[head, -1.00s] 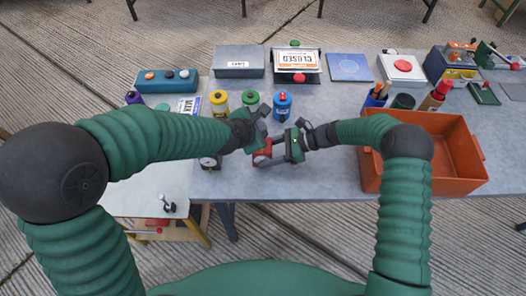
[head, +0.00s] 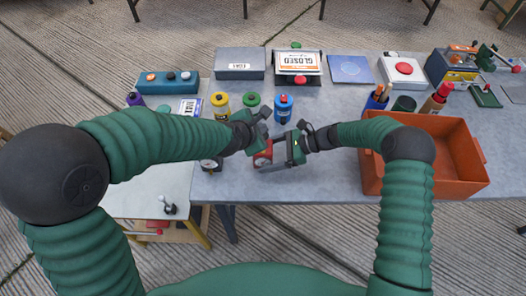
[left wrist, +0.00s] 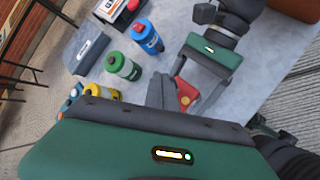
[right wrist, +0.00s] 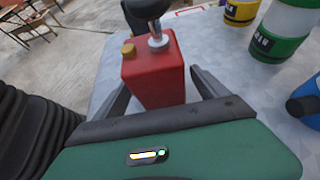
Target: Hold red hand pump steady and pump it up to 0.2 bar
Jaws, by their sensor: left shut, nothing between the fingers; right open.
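The red hand pump (head: 264,156) stands on the grey table near its front edge. In the right wrist view the pump (right wrist: 155,82) is a red box with a yellow cap and a silver rod under a dark part cut off by the frame top. My right gripper (head: 276,157) is open, one finger on each side of the pump, with visible gaps. My left gripper (head: 264,123) is shut and empty beside the pump; its dark fingers (left wrist: 160,88) show next to the red body in the left wrist view. Whether they touch it is unclear.
A round gauge (head: 210,164) lies left of the pump. Yellow (head: 219,104), green (head: 252,103) and blue (head: 283,108) canisters stand behind. An orange bin (head: 455,150) is at the right.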

